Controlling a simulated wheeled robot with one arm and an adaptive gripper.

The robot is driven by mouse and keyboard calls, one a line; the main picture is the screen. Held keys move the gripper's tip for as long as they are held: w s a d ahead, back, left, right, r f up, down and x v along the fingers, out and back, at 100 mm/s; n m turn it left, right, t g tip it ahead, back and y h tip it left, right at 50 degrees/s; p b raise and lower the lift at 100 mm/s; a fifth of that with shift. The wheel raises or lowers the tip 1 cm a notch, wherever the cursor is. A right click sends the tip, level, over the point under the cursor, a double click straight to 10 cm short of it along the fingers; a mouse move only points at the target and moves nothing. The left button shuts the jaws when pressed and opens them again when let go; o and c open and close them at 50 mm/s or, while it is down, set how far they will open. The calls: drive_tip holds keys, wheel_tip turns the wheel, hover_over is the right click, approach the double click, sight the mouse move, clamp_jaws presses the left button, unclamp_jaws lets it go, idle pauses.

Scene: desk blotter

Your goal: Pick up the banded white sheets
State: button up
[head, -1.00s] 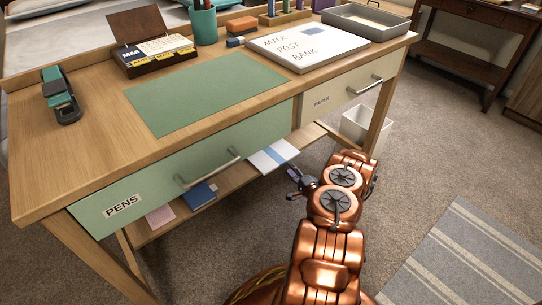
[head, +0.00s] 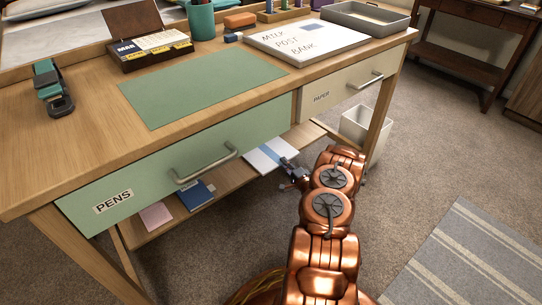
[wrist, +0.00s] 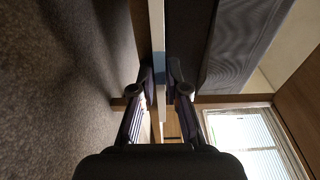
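The banded white sheets (head: 262,160) are a flat white stack with a blue band, lying on the low shelf (head: 230,178) under the desk and sticking out over its front edge. My gripper (head: 292,174) is at their front right end. In the wrist view the sheets (wrist: 157,25) show edge-on as a thin pale strip, with the blue band (wrist: 160,68) between the fingertips. My gripper (wrist: 160,75) is drawn in around the strip, one finger on each face, and looks shut on it. The exact contact is dark and hard to make out.
A blue booklet (head: 196,194) and a pink pad (head: 156,215) lie farther left on the shelf. The drawer marked PENS (head: 115,203) is close above. A desk leg (head: 382,120) and a white bin (head: 358,125) stand to the right. Carpet in front is clear.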

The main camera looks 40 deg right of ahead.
clamp_jaws()
drive_tip(key=shift+r, duration=0.1)
